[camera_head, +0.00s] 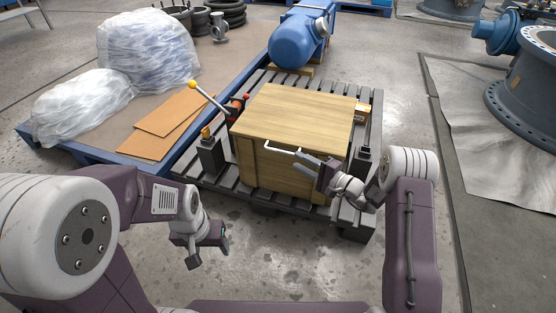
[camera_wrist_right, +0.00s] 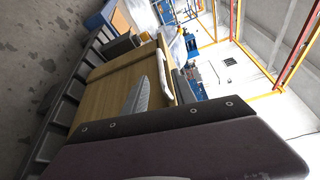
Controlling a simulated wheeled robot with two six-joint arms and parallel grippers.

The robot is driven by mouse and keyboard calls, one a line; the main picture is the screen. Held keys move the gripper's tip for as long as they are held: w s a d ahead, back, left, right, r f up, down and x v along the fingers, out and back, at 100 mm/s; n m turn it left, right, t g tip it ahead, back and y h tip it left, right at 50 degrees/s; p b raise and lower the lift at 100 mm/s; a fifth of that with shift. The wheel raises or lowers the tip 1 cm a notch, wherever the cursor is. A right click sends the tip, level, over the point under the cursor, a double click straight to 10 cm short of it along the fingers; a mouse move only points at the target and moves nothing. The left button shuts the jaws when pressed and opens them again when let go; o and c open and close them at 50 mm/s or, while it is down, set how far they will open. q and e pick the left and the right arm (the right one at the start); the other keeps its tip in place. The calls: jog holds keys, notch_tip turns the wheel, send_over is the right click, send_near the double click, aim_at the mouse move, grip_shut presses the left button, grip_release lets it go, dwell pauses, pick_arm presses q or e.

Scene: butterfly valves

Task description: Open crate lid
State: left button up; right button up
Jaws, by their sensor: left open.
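The wooden crate (camera_head: 275,170) stands on a dark slatted pallet. Its flat wooden lid (camera_head: 298,112) lies closed on top. A white bar handle (camera_head: 282,149) sits at the lid's front edge, and it also shows in the right wrist view (camera_wrist_right: 164,72). My right gripper (camera_head: 306,161) is at the right end of the handle, in front of the crate. One grey ridged finger shows close to the handle in the right wrist view; whether it touches, and the jaw gap, are unclear. My left gripper (camera_head: 208,252) is open and empty, low over the floor, left of the crate.
A blue-edged platform with plastic-wrapped bundles (camera_head: 150,50) and brown sheets (camera_head: 165,125) lies left. A blue motor (camera_head: 297,40) stands behind. The front floor is clear.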

aim_at(281, 152)
jog(key=b+x, duration=0.5)
jog(key=x, duration=0.3)
jog(key=shift+w+a+f, duration=0.1)
jog(key=shift+a, duration=0.05)
jog(key=shift+w+a, duration=0.25)
jog(key=shift+a, duration=0.05)
grip_shut()
dwell(0.8)
